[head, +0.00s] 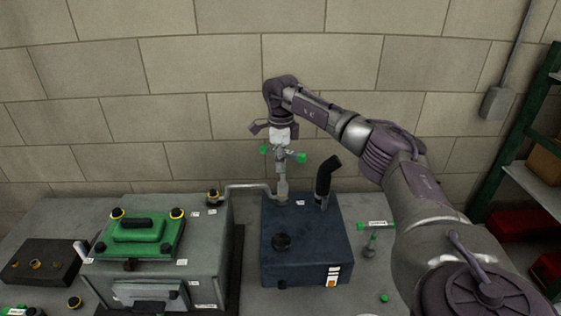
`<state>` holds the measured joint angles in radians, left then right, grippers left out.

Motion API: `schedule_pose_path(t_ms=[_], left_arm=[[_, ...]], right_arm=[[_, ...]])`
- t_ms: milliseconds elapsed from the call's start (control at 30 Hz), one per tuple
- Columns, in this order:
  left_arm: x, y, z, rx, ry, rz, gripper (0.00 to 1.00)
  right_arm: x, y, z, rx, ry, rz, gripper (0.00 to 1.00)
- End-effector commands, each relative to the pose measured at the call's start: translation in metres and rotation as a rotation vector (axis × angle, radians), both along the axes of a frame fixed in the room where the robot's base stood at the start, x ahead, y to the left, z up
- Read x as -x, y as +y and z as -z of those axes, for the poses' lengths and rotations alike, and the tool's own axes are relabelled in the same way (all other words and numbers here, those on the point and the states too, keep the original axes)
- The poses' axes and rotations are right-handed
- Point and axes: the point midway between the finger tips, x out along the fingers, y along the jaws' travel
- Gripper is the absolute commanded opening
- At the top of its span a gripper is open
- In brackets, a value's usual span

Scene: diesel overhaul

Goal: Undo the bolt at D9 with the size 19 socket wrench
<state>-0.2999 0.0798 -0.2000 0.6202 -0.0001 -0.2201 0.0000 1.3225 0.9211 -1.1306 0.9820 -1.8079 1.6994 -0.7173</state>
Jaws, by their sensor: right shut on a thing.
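My right gripper (281,150), on the arm from the right, points down and is shut on a metal T-handled socket wrench (283,168) with green ends on its crossbar. The wrench looks upright. Its lower end is over the flanged end of a grey pipe (282,190) on top of a dark blue box (305,250). I cannot tell whether it touches a bolt there. The bolt at D9 cannot be picked out; the labels are too small to read. The wrench's size cannot be read either. My left gripper is not in view.
A black pipe stub (326,178) stands right of the wrench on the box. A grey housing (207,262) with a green cover (140,235) is at left. A green-ended tool (370,246) stands on the grey table at right. Green shelving (515,140) is far right.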

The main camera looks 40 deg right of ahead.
Motion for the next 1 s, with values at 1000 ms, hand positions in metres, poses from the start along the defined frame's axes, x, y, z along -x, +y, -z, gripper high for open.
schedule_pose_path(t_ms=[1000], left_arm=[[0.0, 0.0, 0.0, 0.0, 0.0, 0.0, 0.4]], right_arm=[[0.0055, -0.0027, -0.0015, 0.005, 0.001, -1.005, 0.0]])
